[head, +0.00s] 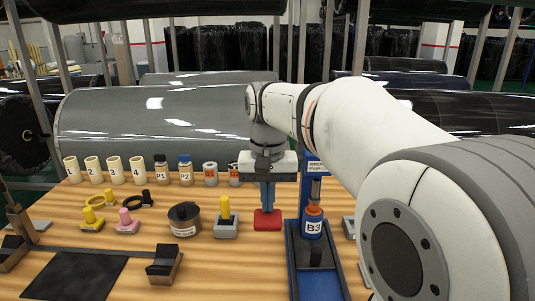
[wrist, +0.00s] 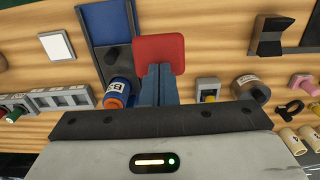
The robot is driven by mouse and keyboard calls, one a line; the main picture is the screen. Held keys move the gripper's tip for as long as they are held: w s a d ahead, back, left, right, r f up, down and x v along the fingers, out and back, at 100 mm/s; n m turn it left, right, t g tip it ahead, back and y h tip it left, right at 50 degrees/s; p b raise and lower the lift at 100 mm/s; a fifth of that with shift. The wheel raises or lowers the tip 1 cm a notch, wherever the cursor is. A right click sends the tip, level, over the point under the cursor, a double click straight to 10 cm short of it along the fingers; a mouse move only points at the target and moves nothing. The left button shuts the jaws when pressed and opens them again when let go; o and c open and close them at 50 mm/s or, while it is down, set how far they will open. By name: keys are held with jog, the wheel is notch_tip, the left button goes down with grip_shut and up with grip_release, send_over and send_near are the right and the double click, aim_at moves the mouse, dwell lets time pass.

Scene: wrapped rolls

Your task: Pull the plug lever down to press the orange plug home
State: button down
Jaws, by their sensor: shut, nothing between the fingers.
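A blue press stand (head: 291,262) stands right of the middle of the table. A blue bottle labelled B3 (head: 313,226) stands upright in it, with the orange plug (head: 314,210) at its top, under a grey plunger. The bottle (wrist: 122,88) and plug (wrist: 112,103) also show in the wrist view. A red block (head: 267,222) lies left of the stand; it also shows in the wrist view (wrist: 158,50). My gripper (head: 267,208) points down at the red block, fingers shut and empty; I cannot tell if they touch it. I cannot make out the lever clearly.
Cream numbered cylinders (head: 93,169) and bottles P1 and P2 (head: 185,171) stand along the back edge. A brown-grey round container (head: 184,222) and a yellow peg in a grey base (head: 225,221) stand left of my gripper. A black mat (head: 75,277) lies front left.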

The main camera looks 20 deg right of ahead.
jog(key=shift+f, duration=0.45)
jog(key=shift+s, duration=0.1)
notch_tip(320, 180, up, 20)
jog(key=p, duration=1.7)
jog(key=shift+r, duration=0.15)
jog(key=s+d+f+n+t+b, duration=0.1)
jog(key=s+f+n+t+b, duration=0.2)
jog(key=s+f, duration=1.2)
jog(key=shift+s+f, duration=0.15)
jog(key=shift+f, duration=0.7)
jog(key=shift+d, duration=0.1)
